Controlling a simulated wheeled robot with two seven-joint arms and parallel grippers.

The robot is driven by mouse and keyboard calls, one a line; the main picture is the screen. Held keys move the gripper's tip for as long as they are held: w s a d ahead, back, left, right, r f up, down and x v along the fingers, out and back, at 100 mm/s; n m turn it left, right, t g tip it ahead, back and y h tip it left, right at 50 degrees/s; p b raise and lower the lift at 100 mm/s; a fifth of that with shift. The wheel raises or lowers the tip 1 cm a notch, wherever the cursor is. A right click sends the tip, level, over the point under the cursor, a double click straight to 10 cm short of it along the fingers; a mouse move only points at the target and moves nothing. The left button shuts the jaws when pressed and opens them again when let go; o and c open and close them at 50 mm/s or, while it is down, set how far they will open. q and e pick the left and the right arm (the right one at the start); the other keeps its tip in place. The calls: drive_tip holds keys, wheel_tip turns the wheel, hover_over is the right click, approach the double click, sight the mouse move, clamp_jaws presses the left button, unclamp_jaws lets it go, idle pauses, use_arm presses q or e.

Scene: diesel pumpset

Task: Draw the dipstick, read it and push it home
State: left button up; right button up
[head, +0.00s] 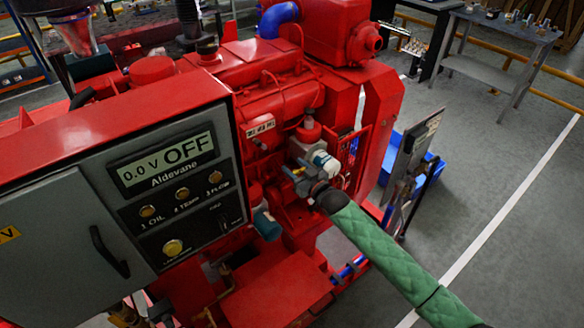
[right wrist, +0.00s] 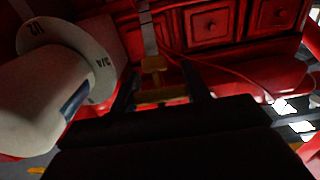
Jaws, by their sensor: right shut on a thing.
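The red diesel engine (head: 275,95) stands in the middle of the head view. My right gripper (head: 296,176) is at its near side, at the end of the green-sleeved arm. In the right wrist view its dark fingers (right wrist: 163,92) are shut on the yellow handle of the dipstick (right wrist: 153,66). A thin grey strip runs up from the handle in front of the red engine side. How far the strip sits in the engine cannot be told, and no level marks can be read. My left gripper is not in view.
A pale knob (right wrist: 45,90) marked 1/2 and 3/4 is close left of the fingers. The control panel (head: 165,180), reading 0.0 V OFF, stands left of the gripper. A blue crate (head: 392,155) sits behind the arm. Floor at right is clear.

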drive_tip(key=shift+s+d+r, duration=0.1)
drive_tip(key=shift+r, duration=0.05)
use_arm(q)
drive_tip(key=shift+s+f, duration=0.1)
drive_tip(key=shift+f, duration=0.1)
use_arm(e)
drive_tip(key=o, duration=1.4)
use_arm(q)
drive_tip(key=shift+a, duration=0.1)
use_arm(e)
drive_tip(key=shift+s, duration=0.1)
drive_tip(key=shift+s+d, duration=0.2)
drive_tip(key=shift+d, duration=0.05)
use_arm(q)
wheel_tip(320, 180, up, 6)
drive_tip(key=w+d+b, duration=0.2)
drive_tip(key=b, duration=0.1)
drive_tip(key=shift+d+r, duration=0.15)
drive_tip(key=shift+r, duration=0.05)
use_arm(e)
drive_tip(key=shift+v, duration=3.5)
